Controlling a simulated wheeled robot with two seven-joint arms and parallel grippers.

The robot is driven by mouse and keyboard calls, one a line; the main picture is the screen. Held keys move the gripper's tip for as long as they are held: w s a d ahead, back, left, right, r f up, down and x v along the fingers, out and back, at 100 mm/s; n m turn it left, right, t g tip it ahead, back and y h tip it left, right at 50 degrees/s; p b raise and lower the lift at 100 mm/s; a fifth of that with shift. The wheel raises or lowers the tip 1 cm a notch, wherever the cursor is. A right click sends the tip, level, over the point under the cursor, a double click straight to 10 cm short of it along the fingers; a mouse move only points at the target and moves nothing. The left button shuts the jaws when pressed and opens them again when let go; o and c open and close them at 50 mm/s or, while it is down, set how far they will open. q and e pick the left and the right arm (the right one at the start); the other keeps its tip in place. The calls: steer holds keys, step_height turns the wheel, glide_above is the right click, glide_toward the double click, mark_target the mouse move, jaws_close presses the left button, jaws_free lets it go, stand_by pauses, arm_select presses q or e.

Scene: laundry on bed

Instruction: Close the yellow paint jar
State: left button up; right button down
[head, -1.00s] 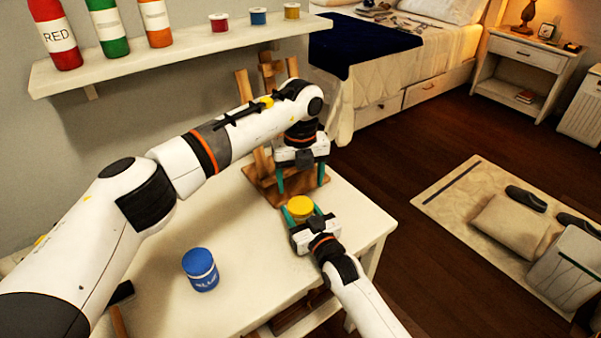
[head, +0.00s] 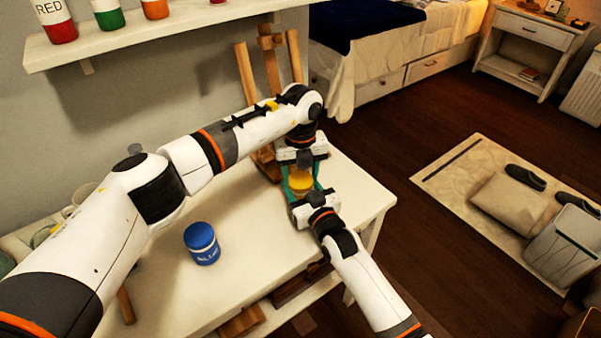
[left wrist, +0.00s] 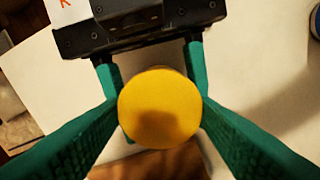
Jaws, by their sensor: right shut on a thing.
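The yellow paint jar (head: 301,182) is upright, held near the table's far right corner. Its round yellow top fills the middle of the left wrist view (left wrist: 160,108); whether the lid is fully seated cannot be told. My right gripper (head: 301,190) is shut on the jar from the near side; its body and green fingers show at the top of the left wrist view. My left gripper (head: 301,172) points down over the jar, open, with one green finger on each side of the yellow top. Contact with the top cannot be told.
A blue paint jar (head: 202,243) stands on the white table (head: 255,260), left of my right arm. A wooden easel (head: 268,75) stands just behind the grippers. A shelf (head: 130,48) with paint bottles is on the wall. The table middle is clear.

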arm_select(q)
steer(key=shift+c, duration=1.4)
steer(key=m, duration=0.7)
steer(key=shift+m, duration=0.3)
steer(key=m, duration=0.4)
steer(key=o, duration=1.1)
steer(key=shift+o, duration=0.2)
step_height(320, 180, up, 12)
